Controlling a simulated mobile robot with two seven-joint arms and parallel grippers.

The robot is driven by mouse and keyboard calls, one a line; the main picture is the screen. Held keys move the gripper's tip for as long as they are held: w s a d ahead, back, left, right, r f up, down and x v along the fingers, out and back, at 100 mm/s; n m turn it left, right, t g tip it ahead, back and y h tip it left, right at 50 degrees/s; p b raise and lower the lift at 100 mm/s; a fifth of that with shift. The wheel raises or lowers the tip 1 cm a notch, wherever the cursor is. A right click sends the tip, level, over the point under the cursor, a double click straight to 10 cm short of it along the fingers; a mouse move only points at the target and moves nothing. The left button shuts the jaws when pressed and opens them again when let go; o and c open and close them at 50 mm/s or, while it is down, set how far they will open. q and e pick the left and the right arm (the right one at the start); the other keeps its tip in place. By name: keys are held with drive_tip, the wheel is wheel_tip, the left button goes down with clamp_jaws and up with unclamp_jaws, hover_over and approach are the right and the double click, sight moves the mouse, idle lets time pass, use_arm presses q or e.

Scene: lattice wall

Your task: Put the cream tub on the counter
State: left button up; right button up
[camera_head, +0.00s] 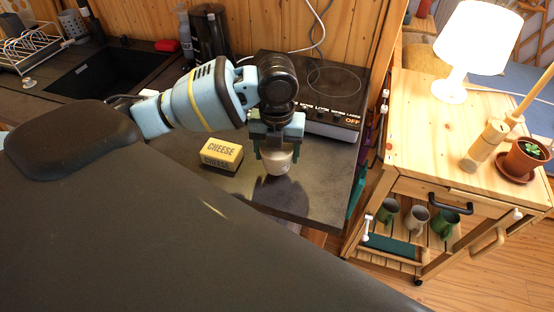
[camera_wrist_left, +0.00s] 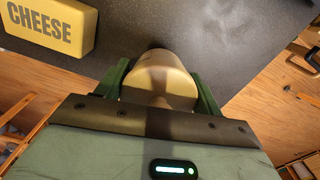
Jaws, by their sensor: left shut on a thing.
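The cream tub (camera_head: 279,161) is a small pale round tub between the green fingers of my left gripper (camera_head: 277,156). The gripper points down and is shut on it, over the front part of the dark counter (camera_head: 318,192). In the left wrist view the tub (camera_wrist_left: 160,78) sits between both fingers, near the counter's edge. I cannot tell whether its base touches the counter. My right gripper is not in view.
A yellow cheese block (camera_head: 222,154) lies on the counter left of the tub. A cooktop (camera_head: 330,83) is behind, and a black sink (camera_head: 105,72) is at the back left. A wooden cart (camera_head: 425,120) with a lamp (camera_head: 477,40) and a potted plant (camera_head: 524,158) stands right, across a gap.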

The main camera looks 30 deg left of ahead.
use_arm(q)
drive_tip(key=shift+f, duration=1.7)
drive_tip(key=shift+f, duration=0.15)
drive_tip(key=o, duration=1.1)
wheel_tip(320, 180, up, 12)
drive_tip(key=shift+r+p, duration=0.1)
drive_tip(key=shift+p, duration=0.25)
